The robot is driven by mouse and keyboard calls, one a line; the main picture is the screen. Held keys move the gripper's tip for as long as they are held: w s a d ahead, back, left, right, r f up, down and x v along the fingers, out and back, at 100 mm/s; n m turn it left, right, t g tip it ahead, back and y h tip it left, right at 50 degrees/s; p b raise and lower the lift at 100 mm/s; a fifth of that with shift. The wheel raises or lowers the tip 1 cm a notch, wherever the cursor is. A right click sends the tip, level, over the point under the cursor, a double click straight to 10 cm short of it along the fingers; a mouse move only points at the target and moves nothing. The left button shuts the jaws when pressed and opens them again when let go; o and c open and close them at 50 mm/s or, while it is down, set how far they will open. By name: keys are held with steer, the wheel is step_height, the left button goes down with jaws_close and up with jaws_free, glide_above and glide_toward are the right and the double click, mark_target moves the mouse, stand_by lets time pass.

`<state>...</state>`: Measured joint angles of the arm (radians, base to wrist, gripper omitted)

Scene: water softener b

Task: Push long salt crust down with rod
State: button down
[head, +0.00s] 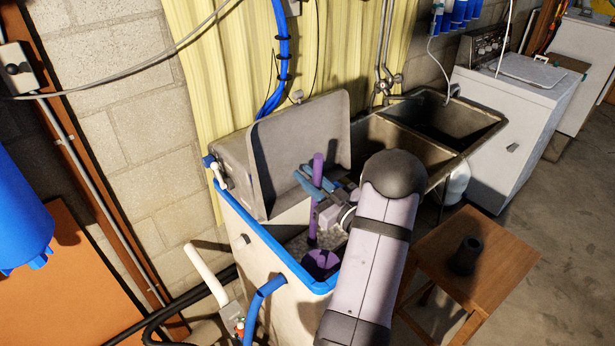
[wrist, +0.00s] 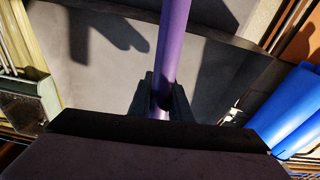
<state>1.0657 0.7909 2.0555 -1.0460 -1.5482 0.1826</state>
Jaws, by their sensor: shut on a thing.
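A purple rod (head: 314,222) stands nearly upright inside the opening of the softener tank (head: 262,262), which has a blue rim. My gripper (head: 317,190) is shut around the rod's upper part, and a short piece of rod shows above the fingers. In the wrist view the rod (wrist: 170,45) runs between the dark fingers of my gripper (wrist: 164,102). A grey, rough surface (head: 333,237) inside the tank looks like the salt crust. A round purple part (head: 320,262) shows low in the tank; I cannot tell whether the rod touches it. My arm hides the tank's right side.
The raised grey lid (head: 300,140) stands behind the opening, close to my gripper. A double sink (head: 425,135) is behind on the right. A wooden stool (head: 490,252) with a dark cup-like object (head: 465,255) stands at right. A blue hose (head: 265,292) runs by the tank's front.

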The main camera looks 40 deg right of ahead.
steer(key=shift+f, duration=0.1)
stand_by(0.3)
steer(key=shift+f+b, duration=1.1)
steer(key=shift+f, duration=0.25)
steer(key=shift+f+b, duration=1.1)
steer(key=shift+b, duration=0.05)
steer(key=shift+f, duration=0.1)
